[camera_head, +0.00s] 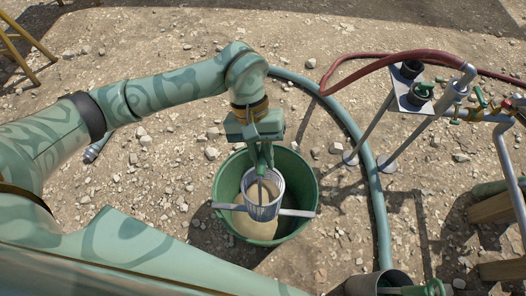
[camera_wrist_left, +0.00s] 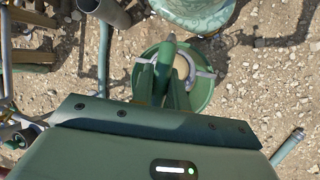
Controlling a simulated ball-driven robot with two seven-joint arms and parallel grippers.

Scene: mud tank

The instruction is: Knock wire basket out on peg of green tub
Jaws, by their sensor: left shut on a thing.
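The green tub (camera_head: 228,185) stands on the stony ground and holds tan, muddy liquid. A pale bar, which may be the peg (camera_head: 300,212), sticks out past the tub's right rim, and another pale end shows past the left rim. The wire basket (camera_head: 263,206) hangs upright inside the tub's opening. My left gripper (camera_head: 264,165) is above the tub, shut on the basket's upper part. In the left wrist view my left gripper (camera_wrist_left: 168,75) covers most of the basket, and the tub (camera_wrist_left: 208,90) shows behind it. Whether the basket touches the bar cannot be told. My right gripper is not in view.
A blue-green hose (camera_head: 372,170) curves close by on the tub's right. A metal stand (camera_head: 408,100) with a red hose (camera_head: 355,70) and pipework stands farther right. A grey pipe-like container (camera_head: 378,281) is at the bottom right. Loose stones lie around.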

